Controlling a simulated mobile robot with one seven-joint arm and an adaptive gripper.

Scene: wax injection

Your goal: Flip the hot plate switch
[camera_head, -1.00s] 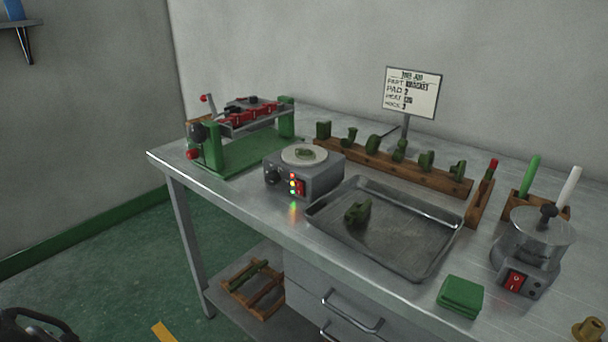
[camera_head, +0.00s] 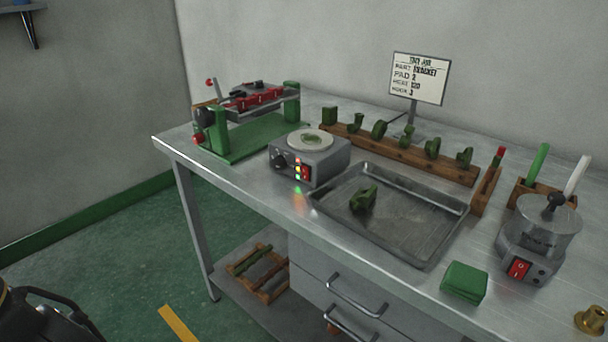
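The hot plate (camera_head: 322,165) is a grey box on the steel bench, with a round pale plate on top and a small green piece lying on it. Its front has a dark knob (camera_head: 279,161), small lit lights (camera_head: 298,169) and a red switch (camera_head: 306,173). The switch is too small to tell its position. Part of my gripper or arm (camera_head: 45,315) appears as a dark shape at the bottom left, well away from the bench; its fingers cannot be made out.
A metal tray (camera_head: 425,253) with a green part lies right of the hot plate. A green clamp fixture (camera_head: 245,140) stands left. A wax pot (camera_head: 538,240) with its own red switch stands at the right. A wooden rack (camera_head: 400,153) and sign (camera_head: 419,78) are behind.

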